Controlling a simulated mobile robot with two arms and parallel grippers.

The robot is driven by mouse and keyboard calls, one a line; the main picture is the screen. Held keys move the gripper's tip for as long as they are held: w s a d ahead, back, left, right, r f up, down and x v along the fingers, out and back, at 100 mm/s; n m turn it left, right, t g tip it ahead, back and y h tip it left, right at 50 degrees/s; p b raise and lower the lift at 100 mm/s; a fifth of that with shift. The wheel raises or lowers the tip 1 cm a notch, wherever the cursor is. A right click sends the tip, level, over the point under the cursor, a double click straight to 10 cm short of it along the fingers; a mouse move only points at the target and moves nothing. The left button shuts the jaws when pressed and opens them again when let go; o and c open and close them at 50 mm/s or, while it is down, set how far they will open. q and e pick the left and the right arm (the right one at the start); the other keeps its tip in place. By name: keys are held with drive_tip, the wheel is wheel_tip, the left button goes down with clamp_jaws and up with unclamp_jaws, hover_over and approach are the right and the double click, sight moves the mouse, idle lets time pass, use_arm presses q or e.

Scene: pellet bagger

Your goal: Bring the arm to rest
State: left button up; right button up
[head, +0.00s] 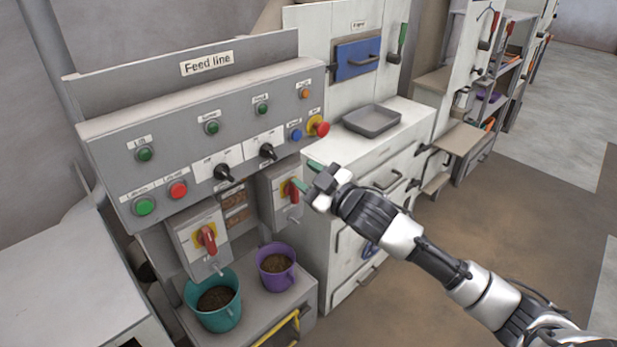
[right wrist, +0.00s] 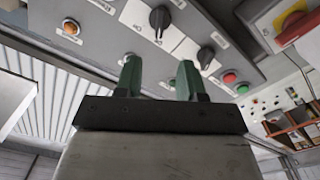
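My right gripper (head: 308,177) is in front of the right part of the grey feed line panel (head: 107,152). Its arm comes in from the lower right. In the right wrist view its two green fingers (right wrist: 157,80) stand apart with nothing between them, below the panel's black knobs. It hides part of the right red-and-yellow switch (head: 291,190) in the head view; I cannot tell whether it touches it. My left gripper is in neither view.
A teal bucket (head: 225,318) and a purple bucket (head: 278,279), both with brown pellets, stand below the panel. A white cabinet (head: 320,150) with a grey tray (head: 370,132) stands behind the gripper. The brown floor (head: 480,220) at right is clear.

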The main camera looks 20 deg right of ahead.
drive_tip(key=d+f+m+g+h, duration=0.2)
drive_tip(key=d+f, duration=0.1)
drive_tip(key=f, duration=0.9)
drive_tip(key=d+f+m+g+h, duration=0.2)
drive_tip(key=d+f, duration=0.1)
drive_tip(key=f, duration=0.9)
drive_tip(key=s+d+f+m+g+h, duration=0.1)
drive_tip(key=s+f+g, duration=0.1)
drive_tip(key=s+f, duration=0.45)
drive_tip(key=s+f+m+g+h, duration=0.1)
drive_tip(key=s+f, duration=0.2)
drive_tip(key=f, duration=0.7)
drive_tip(key=s+a+f+m+g+b, duration=0.15)
drive_tip(key=s+f+g, duration=0.35)
drive_tip(key=s+f, duration=1.35)
drive_tip(key=s+a+f+g, duration=0.2)
drive_tip(key=s, duration=0.9)
drive_tip(key=s+a+f+g, duration=0.2)
drive_tip(key=s+a+f, duration=0.1)
drive_tip(key=s, duration=0.8)
drive_tip(key=shift+s+a, duration=0.2)
drive_tip(key=shift+a, duration=0.1)
